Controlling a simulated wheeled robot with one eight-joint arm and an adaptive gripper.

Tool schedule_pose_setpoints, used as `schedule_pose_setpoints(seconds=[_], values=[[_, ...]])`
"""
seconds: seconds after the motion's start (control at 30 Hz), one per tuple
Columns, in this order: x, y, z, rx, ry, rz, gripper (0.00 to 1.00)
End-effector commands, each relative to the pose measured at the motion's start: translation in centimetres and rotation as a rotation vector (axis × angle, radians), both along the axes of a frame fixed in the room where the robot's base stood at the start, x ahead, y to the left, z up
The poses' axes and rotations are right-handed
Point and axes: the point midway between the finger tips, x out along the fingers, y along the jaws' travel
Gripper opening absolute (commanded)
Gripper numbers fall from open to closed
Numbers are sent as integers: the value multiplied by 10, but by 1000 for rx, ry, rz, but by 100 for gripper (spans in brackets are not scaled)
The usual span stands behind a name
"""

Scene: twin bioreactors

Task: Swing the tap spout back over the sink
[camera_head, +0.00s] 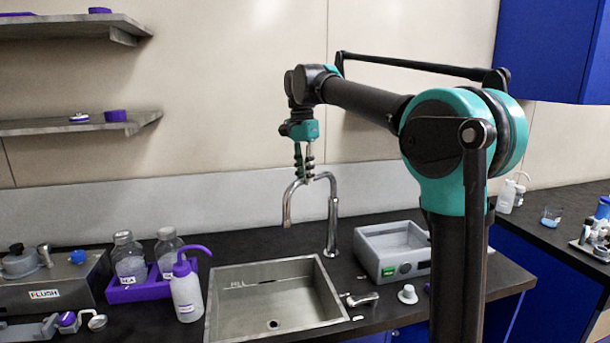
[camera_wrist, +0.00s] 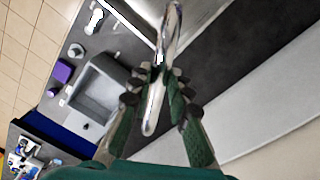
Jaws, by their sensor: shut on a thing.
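The tap spout (camera_head: 289,201) is a chrome curved tube that rises from a post (camera_head: 333,225) on the counter behind the sink's right end. Its free end points down over the back edge of the sink (camera_head: 217,306) as seen in the head view. My gripper (camera_head: 304,176) is above the spout's arch, pointing down, with its fingers shut on the arch. In the wrist view the chrome spout (camera_wrist: 154,110) runs between the two dark green fingers of my gripper (camera_wrist: 160,92). The gripped stretch is partly hidden by the fingers.
A purple rack (camera_head: 125,292) with bottles and a wash bottle (camera_head: 186,294) stand left of the sink. A grey box device (camera_head: 393,250) stands right of the tap post. A small lever (camera_head: 362,299) and a white knob (camera_head: 407,294) sit right of the sink. Shelves (camera_head: 75,124) hang at left.

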Motion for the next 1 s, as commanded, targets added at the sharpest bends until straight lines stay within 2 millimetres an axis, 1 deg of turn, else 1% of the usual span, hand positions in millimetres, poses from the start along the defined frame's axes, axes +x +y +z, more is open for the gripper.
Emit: schedule_pose_setpoints(seconds=[0.03, 0.07, 0.2, 0.5, 0.63, 0.77, 1.0], values=[[2, 1, 1, 3, -7, -1, 0], [2, 1, 1, 3, -7, -1, 22], [2, 1, 1, 3, -6, 0, 38], [1, 1, 1, 2, -3, 1, 38], [2, 1, 10, 2, -3, 1, 38], [2, 2, 29, 2, -3, 1, 38], [5, 4, 77, 2, -3, 1, 38]])
